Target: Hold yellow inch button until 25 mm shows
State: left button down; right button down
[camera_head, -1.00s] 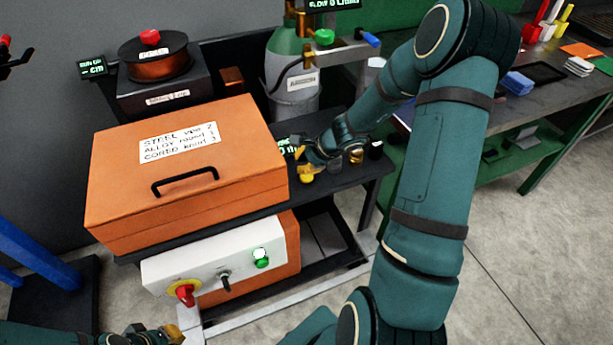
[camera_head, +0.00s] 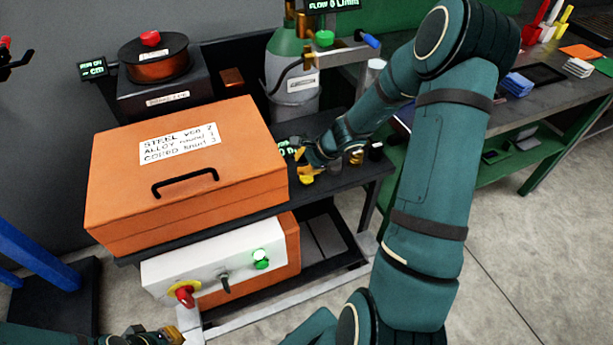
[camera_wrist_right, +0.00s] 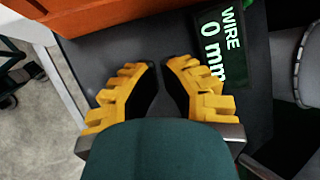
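The yellow inch button (camera_head: 306,181) appears as a small yellow shape on the dark bench, right of the orange box. My right gripper (camera_head: 303,164) is low over the bench just behind it, partly covering that spot; I cannot tell whether they touch. In the right wrist view, the yellow fingers (camera_wrist_right: 160,66) stand a narrow gap apart with nothing visible between them. The button is not visible there. The wire display (camera_wrist_right: 218,45) reads "WIRE 0 mm". My left gripper (camera_head: 160,335) is at the bottom left edge, mostly cut off.
The orange box (camera_head: 185,180) with a black handle stands left of my right gripper. A gold-and-black knob (camera_head: 356,157) and a black knob (camera_head: 376,150) are close on the right. A gas cylinder (camera_head: 294,80) stands behind. A white control panel (camera_head: 215,268) is below.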

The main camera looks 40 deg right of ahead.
jog(key=shift+f, duration=0.1)
jog(key=shift+f+b, duration=0.3)
jog(key=shift+f, duration=0.1)
jog(key=shift+f, duration=0.4)
dwell(0.8)
dwell(2.9)
jog(key=shift+r+p, duration=0.7)
jog(key=shift+r, duration=0.2)
notch_tip(320, 180, up, 5)
jog(key=p, duration=0.4)
